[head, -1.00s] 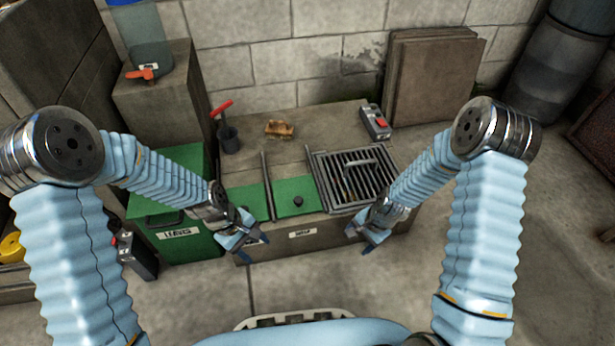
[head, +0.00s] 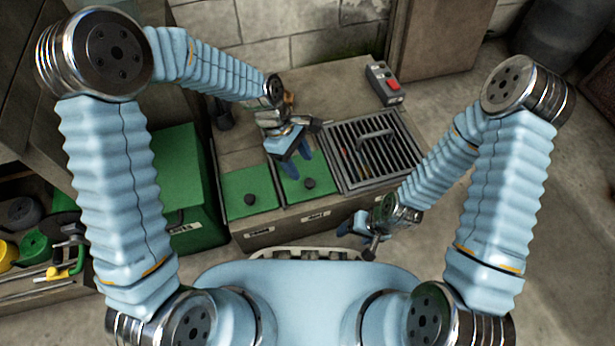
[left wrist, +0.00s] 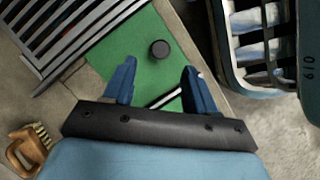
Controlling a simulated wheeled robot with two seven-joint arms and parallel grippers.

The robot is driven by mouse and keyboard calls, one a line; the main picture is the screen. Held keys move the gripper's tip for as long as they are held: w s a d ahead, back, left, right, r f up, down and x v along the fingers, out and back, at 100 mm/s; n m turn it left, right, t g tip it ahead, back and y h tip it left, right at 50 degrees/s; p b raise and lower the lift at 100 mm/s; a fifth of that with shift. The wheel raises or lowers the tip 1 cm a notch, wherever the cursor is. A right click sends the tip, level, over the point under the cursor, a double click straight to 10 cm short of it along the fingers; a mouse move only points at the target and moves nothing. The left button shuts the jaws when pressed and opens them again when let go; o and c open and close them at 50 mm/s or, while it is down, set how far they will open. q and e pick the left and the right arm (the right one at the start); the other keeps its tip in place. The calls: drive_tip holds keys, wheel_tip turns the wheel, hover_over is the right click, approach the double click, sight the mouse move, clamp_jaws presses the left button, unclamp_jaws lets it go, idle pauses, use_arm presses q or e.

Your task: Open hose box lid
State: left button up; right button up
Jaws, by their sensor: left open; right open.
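The large green box (head: 178,165) stands left of the low bench, its top shut and its front label too small to read. Two flat green lids lie in the bench top, a left lid (head: 238,182) and a right lid (head: 318,186), each with a black knob. I cannot tell which is the hose box lid. My left gripper (head: 291,168) is open and empty above the right lid. In the left wrist view, that lid's knob (left wrist: 159,49) shows beyond and between the open fingers, apart from them. My right gripper (head: 358,238) is open and empty in front of the bench.
A metal grate with a handle (head: 375,135) lies right of the lids. A grey box with a red button (head: 384,84) stands behind it. A wooden brush (left wrist: 27,148) lies on the bench. Tools and yellow items (head: 60,250) fill a shelf at left.

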sight(310, 182)
use_arm(q)
drive_tip(key=b+x, duration=0.1)
drive_tip(key=x, duration=0.5)
drive_tip(key=shift+s+f, duration=0.1)
drive_tip(key=shift+f, duration=0.1)
clamp_jaws()
